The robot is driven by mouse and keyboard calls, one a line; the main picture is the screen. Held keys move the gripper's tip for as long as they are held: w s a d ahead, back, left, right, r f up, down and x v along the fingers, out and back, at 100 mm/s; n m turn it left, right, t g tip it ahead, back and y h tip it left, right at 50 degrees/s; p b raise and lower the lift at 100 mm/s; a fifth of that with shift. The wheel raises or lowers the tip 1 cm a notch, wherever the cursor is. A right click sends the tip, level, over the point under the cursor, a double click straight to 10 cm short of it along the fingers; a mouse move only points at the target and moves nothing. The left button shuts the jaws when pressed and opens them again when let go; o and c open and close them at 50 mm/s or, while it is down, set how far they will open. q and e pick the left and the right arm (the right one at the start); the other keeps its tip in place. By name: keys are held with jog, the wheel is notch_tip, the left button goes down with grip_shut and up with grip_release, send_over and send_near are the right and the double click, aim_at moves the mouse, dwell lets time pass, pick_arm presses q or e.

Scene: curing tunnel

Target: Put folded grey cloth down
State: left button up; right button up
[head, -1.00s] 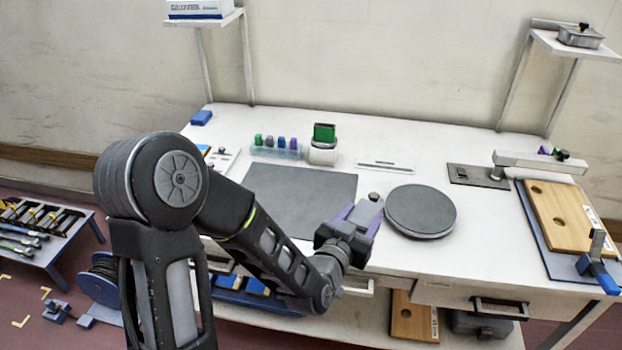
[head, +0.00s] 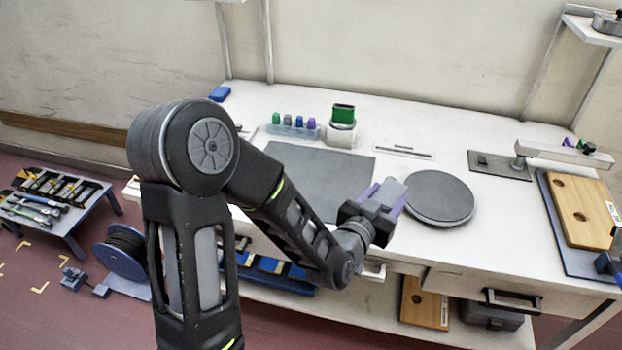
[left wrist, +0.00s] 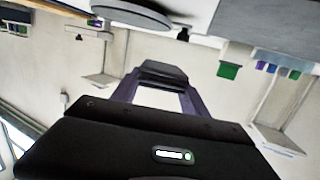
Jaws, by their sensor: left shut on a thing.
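The folded grey cloth (head: 390,193) is a small grey block between the purple fingers of my left gripper (head: 386,197). The gripper is shut on it, over the table's front part, just left of the round grey disc. In the left wrist view the cloth (left wrist: 162,74) shows as a dark grey piece between the fingertips (left wrist: 160,90). I cannot tell the exact gap between the cloth and the table. My right gripper is in neither view.
A grey mat (head: 318,178) lies left of the gripper. The round grey disc (head: 440,197) is right of it. Behind are a bottle rack (head: 292,131) and a green-topped container (head: 342,125). A wooden board (head: 578,215) lies at the right. White tabletop (head: 395,170) is bare behind the gripper.

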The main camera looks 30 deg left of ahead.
pick_arm(q)
jog(key=w+a+n+y+b, duration=0.2)
jog(key=w+a+y+b, duration=0.1)
jog(key=a, duration=0.9)
jog(key=n+y+b, duration=0.2)
send_over(305, 190)
jog(key=shift+a+r+g, duration=0.1)
jog(key=shift+r+g, duration=0.1)
jog(key=shift+g, duration=0.2)
notch_tip(305, 190, down, 6)
jog(key=shift+r+p, duration=0.1)
jog(key=shift+p, duration=0.2)
notch_tip(305, 190, down, 4)
jog(key=shift+f, duration=0.1)
